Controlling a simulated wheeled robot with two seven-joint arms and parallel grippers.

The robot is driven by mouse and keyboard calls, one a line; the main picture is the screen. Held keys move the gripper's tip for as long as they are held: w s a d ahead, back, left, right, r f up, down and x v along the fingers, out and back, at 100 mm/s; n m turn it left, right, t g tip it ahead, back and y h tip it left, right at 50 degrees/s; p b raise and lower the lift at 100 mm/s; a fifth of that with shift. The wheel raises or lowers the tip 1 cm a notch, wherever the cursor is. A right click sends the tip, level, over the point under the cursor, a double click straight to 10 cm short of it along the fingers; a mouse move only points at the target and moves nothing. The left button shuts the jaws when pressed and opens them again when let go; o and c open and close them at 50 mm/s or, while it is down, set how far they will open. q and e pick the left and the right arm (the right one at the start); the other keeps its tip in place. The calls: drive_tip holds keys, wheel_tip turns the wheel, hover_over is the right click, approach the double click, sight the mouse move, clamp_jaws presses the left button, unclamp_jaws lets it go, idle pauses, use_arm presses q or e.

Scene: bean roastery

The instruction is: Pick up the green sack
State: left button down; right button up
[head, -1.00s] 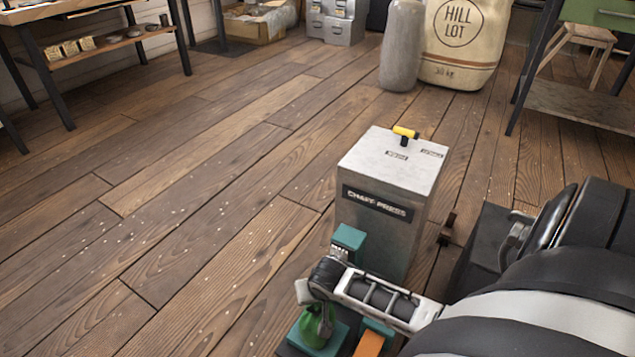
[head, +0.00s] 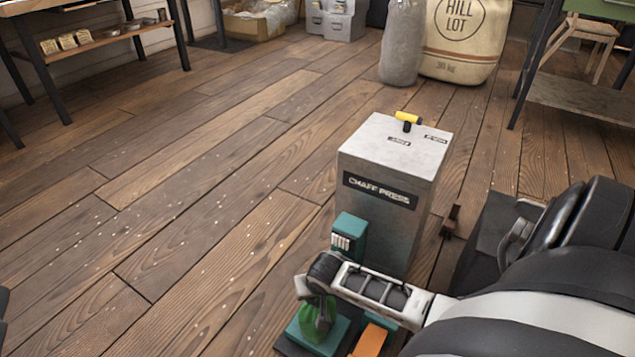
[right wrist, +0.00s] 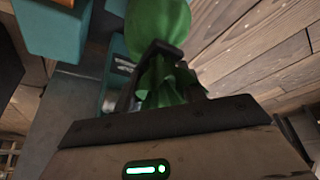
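The green sack (head: 318,315) is at the bottom centre of the head view, over a teal pad (head: 305,345). My right gripper (head: 318,290) comes down on it from above and hides its top. In the right wrist view, the sack's round body (right wrist: 158,25) lies beyond the fingertips. Its gathered top (right wrist: 172,85) is between the fingers of the right gripper (right wrist: 170,55), which look shut on its neck. I cannot tell whether the sack touches the pad. My left gripper is not in view.
The grey chaff press (head: 388,195) stands right behind the sack, with a yellow-handled lever (head: 408,118) on top. A teal block (head: 349,237) and an orange piece (head: 370,341) are close by. A large printed sack (head: 463,40) stands farther back. The floor to the left is clear.

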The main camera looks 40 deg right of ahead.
clamp_jaws()
idle(1.1)
drive_tip(key=shift+w+r, duration=0.1)
drive_tip(key=shift+r, duration=0.05)
